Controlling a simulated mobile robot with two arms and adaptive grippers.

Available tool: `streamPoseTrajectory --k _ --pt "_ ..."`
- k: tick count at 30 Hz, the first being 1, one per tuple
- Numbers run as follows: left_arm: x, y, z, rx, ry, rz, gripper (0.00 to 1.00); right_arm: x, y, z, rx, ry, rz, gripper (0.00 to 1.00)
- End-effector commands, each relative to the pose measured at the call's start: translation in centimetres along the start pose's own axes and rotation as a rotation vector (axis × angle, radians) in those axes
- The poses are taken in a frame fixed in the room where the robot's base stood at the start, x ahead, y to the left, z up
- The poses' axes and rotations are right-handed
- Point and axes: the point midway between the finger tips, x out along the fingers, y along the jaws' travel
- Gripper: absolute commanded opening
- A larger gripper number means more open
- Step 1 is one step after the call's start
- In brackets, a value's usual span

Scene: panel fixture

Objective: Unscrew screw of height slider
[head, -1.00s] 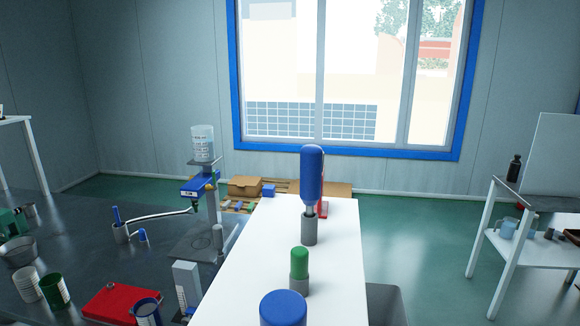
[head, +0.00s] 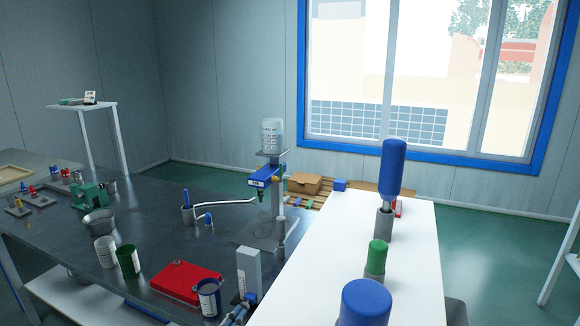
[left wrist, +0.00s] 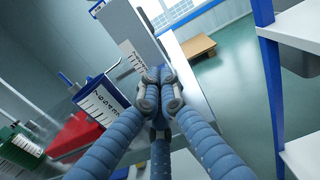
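A stand with a blue block (head: 263,176) on its post, a clear bottle (head: 271,135) above it, stands on the dark workbench in the head view. I take the blue block for the height slider, but cannot be sure. Its screw is too small to make out. My left gripper (head: 241,306) is low in the head view, in front of a grey block with a scale (head: 248,268) and well short of the stand. In the left wrist view its blue fingers (left wrist: 157,84) meet at the tips, with nothing visible between them. My right gripper is not in view.
A red case (head: 186,282), a blue cup (head: 208,297) and a green cup (head: 128,261) sit left of my left gripper. A white table (head: 330,265) with blue and green capped cylinders lies to the right. The dark bench (head: 165,235) is clear in its middle.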

Motion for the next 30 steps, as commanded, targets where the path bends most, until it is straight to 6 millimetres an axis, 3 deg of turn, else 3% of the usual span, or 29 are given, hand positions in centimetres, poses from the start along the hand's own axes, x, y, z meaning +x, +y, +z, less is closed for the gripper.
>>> streamPoseTrajectory --k 10,30 --pt "3.1 -0.1 -0.1 -0.001 0.0 -0.001 0.0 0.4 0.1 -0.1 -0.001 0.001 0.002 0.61" --pt "3.5 0.1 0.2 0.0 -0.008 0.002 0.0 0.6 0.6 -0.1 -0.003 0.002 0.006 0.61"
